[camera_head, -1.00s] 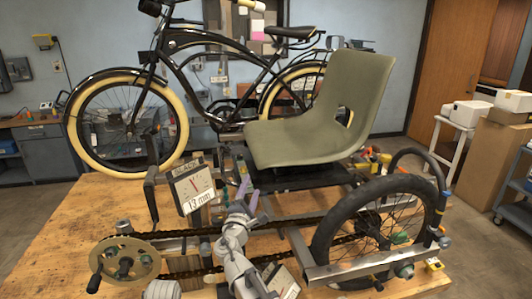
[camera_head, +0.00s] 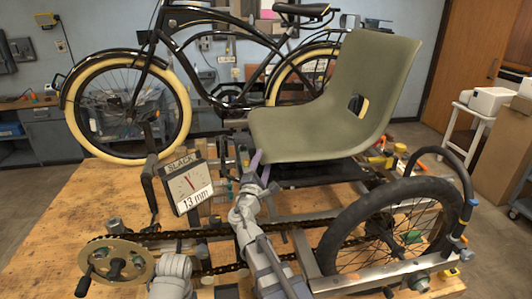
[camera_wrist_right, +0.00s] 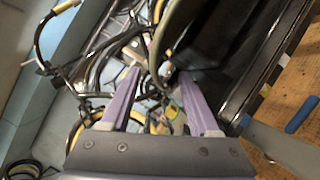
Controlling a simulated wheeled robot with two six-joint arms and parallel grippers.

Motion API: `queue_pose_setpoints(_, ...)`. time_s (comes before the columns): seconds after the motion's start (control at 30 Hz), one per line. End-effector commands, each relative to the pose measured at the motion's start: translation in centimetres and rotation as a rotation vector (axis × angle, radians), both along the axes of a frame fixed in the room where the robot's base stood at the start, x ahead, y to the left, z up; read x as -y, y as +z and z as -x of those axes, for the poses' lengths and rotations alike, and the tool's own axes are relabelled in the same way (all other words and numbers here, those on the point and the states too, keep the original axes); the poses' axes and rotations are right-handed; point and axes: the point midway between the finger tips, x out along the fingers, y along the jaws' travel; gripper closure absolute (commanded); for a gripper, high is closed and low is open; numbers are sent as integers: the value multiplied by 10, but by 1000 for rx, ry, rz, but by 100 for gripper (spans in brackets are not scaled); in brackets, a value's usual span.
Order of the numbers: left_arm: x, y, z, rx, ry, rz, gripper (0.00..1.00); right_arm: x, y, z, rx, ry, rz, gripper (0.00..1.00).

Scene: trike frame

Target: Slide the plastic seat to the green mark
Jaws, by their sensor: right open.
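The olive-green plastic seat (camera_head: 300,133) sits on a dark base over the trike frame (camera_head: 290,240), its backrest rising to the right. My right gripper (camera_head: 262,163) is just below the seat's front left edge, its purple fingers pointing up. In the right wrist view the fingers (camera_wrist_right: 158,78) are apart with nothing clearly gripped between them. I cannot tell from the head view whether they touch the seat. A gauge marked SLACK (camera_head: 187,184) reads 13 mm, left of the gripper. I cannot make out the green mark with certainty. My left gripper is not in view.
A chain runs from the crank wheel (camera_head: 117,260) at lower left to the spoked rear wheel (camera_head: 392,232) at right. A black bicycle (camera_head: 180,75) stands behind the seat. The wooden table (camera_head: 60,235) is bare at left. Small tools lie behind the rear wheel.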

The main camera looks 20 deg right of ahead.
Motion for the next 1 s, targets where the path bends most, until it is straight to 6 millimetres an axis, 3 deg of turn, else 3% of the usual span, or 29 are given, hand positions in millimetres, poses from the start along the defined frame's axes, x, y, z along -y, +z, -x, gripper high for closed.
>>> queue_pose_setpoints(0.1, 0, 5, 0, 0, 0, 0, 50, 11, 5, -19, 0, -1, 0, 38)
queue_pose_setpoints(0.3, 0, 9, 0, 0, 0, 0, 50, 24, 9, -39, -1, 0, 1, 38)
queue_pose_setpoints(0.6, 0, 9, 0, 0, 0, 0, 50, 27, 9, -41, 0, 0, 0, 38)
queue_pose_setpoints(1.0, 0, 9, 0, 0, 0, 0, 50, 27, 9, -41, 0, 0, 0, 83)
